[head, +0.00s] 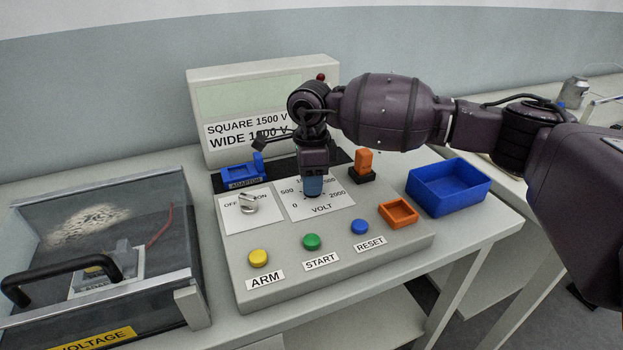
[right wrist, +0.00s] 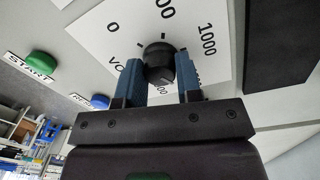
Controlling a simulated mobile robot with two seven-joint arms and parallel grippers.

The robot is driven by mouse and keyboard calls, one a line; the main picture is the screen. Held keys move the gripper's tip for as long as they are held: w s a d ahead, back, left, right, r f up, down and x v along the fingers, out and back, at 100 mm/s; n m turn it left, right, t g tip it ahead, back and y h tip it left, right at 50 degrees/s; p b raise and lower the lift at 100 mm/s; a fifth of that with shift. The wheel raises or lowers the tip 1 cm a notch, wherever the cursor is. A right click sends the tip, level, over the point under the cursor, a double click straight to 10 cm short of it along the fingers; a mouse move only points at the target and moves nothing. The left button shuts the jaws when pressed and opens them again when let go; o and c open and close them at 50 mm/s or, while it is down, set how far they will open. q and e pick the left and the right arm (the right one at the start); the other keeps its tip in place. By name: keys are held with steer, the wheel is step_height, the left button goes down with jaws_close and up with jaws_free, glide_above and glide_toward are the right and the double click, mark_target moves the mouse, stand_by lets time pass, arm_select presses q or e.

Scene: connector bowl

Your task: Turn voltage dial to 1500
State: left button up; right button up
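The voltage dial (right wrist: 158,62) is a black knob on a white scale plate (head: 333,203) marked 0 to 2000 above VOLT. My right gripper (head: 313,188) points down over this plate and hides the dial in the head view. In the right wrist view its blue fingers (right wrist: 161,80) stand on either side of the knob, close against its sides, and look shut on it. The 0 and 1000 marks show beyond the knob. I cannot read where the dial points. My left gripper is not in view.
An OFF/ON switch (head: 248,204), yellow (head: 259,258), green (head: 311,242) and blue (head: 360,227) buttons, and an orange connector (head: 363,161) surround the plate. A blue bin (head: 449,187) stands right, a clear-lidded box (head: 100,245) left.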

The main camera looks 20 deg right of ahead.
steer(key=o, duration=0.5)
steer(key=shift+c, duration=0.2)
steer(key=shift+w+r, duration=0.1)
steer(key=shift+r, duration=0.5)
step_height(320, 180, up, 10)
steer(key=p, duration=0.1)
steer(key=shift+w+f, duration=0.15)
